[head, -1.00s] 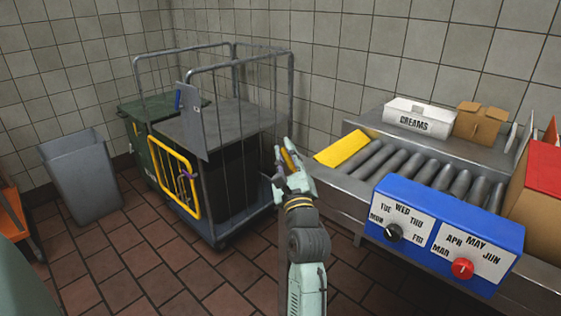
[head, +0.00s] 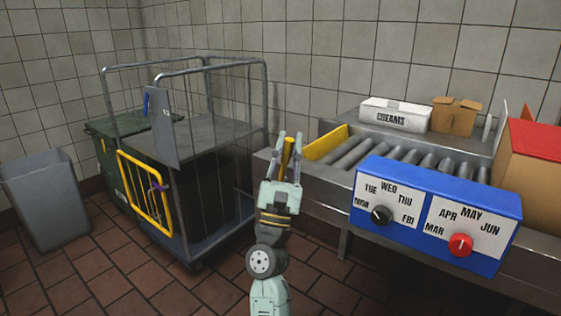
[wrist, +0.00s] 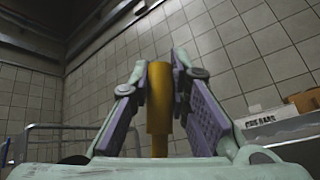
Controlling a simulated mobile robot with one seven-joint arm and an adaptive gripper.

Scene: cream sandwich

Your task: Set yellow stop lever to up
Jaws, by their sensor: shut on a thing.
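My gripper (head: 290,148) is at the left end of the roller conveyor, fingers pointing up. It is shut on a yellow cylindrical handle (wrist: 159,98), the stop lever, which stands between the two fingers in the wrist view. The lever (head: 288,155) looks close to upright in the head view. Beside it, a yellow stop plate (head: 326,142) crosses the left end of the rollers and looks raised on edge. The lever's lower part and its joint to the conveyor are hidden by my gripper.
A blue control box (head: 437,212) with black and red dials stands at the conveyor's front. A white CREAMS box (head: 394,115) and a brown carton (head: 456,117) sit behind the rollers (head: 400,160). A wire cage trolley (head: 262,100) stands close left; a grey bin (head: 45,200) is farther left.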

